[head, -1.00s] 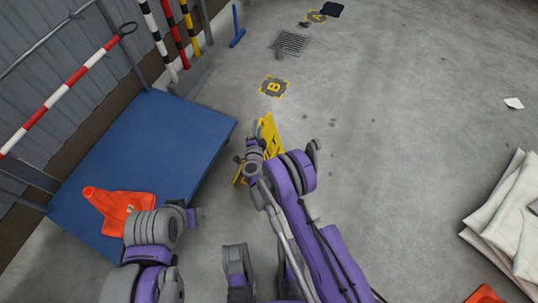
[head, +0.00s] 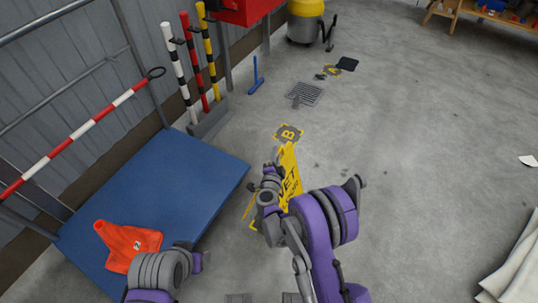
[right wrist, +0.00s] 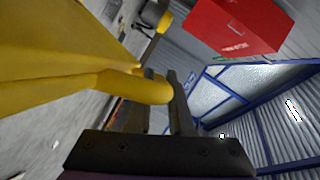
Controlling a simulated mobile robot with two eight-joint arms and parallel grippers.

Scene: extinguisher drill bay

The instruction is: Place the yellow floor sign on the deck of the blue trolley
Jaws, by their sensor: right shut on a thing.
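The yellow floor sign (head: 291,182) with dark lettering is upright just right of the blue trolley. My right gripper (head: 270,178) is shut on its upper part; my arm hides much of its lower part. In the right wrist view the sign (right wrist: 60,65) fills the left, its yellow edge between the dark jaws (right wrist: 165,95). I cannot tell whether it clears the floor. The blue trolley deck (head: 165,185) lies to the left, with an orange cone (head: 130,246) on its near part. My left gripper (head: 198,261) is by the deck's near right edge, its jaws unclear.
A red-and-white pole (head: 80,133) runs along the trolley's left side. Striped posts (head: 190,70) stand in a grey base behind the deck. The deck's middle and far part are bare. Pale folded sheets (head: 515,270) lie at the lower right. Open floor lies right of the sign.

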